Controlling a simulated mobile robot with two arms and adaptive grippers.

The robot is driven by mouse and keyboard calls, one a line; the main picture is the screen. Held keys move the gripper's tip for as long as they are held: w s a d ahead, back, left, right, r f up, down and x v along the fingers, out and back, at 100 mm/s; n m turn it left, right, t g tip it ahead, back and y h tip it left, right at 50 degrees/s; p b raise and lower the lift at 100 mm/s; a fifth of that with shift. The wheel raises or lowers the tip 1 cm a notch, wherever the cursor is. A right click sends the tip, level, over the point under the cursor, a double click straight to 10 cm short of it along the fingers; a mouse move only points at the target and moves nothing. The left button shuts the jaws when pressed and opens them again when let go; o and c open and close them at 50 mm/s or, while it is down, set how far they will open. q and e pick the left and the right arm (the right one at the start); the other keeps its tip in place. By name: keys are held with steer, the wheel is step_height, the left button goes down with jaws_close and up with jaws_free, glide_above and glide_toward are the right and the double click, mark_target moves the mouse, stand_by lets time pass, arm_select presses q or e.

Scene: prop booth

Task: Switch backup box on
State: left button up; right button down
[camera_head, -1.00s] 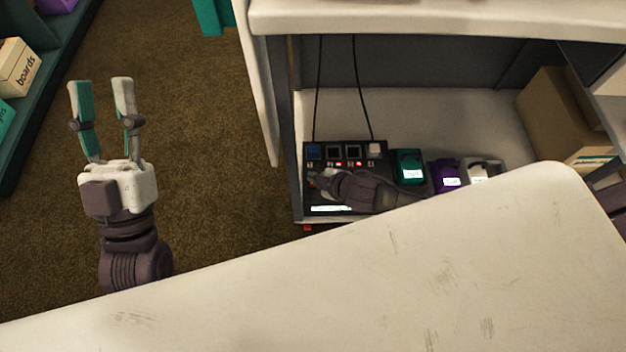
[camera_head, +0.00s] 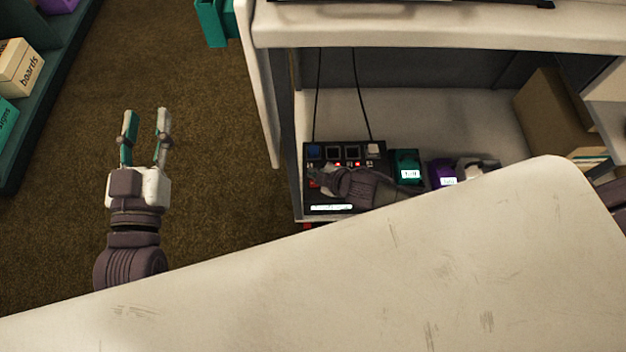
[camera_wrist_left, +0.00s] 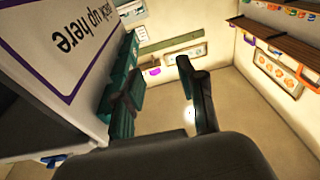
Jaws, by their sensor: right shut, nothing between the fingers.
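A black box (camera_head: 332,199) with a row of square switches sits on the shelf under the counter. One switch is blue, one whitish and the middle ones dark, with small red lights below. Its label is too small to read, so I cannot tell if it is the backup box. My right gripper (camera_head: 316,177) is shut over the box's left part, beside a small red patch. Whether it touches the box is unclear, and my wrist hides part of the box. My left gripper (camera_head: 147,117) is open and empty above the carpet; its spread fingers also show in the left wrist view (camera_wrist_left: 160,88).
Teal (camera_head: 406,160) and purple (camera_head: 440,172) devices stand right of the black box. Two black cables hang behind it. A cardboard box (camera_head: 555,115) stands further right. The white tabletop (camera_head: 350,270) fills the front. Carpet at left is free.

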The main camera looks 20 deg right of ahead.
steer(key=shift+r+p, duration=0.85)
arm_select(q)
step_height(320, 180, down, 8)
steer(key=s+a+g+y, duration=0.1)
steer(key=g, duration=0.4)
steer(key=shift+s+a+y, duration=0.25)
steer(key=shift+a+y, duration=0.05)
steer(key=shift+y, duration=0.1)
steer(key=shift+r, duration=0.1)
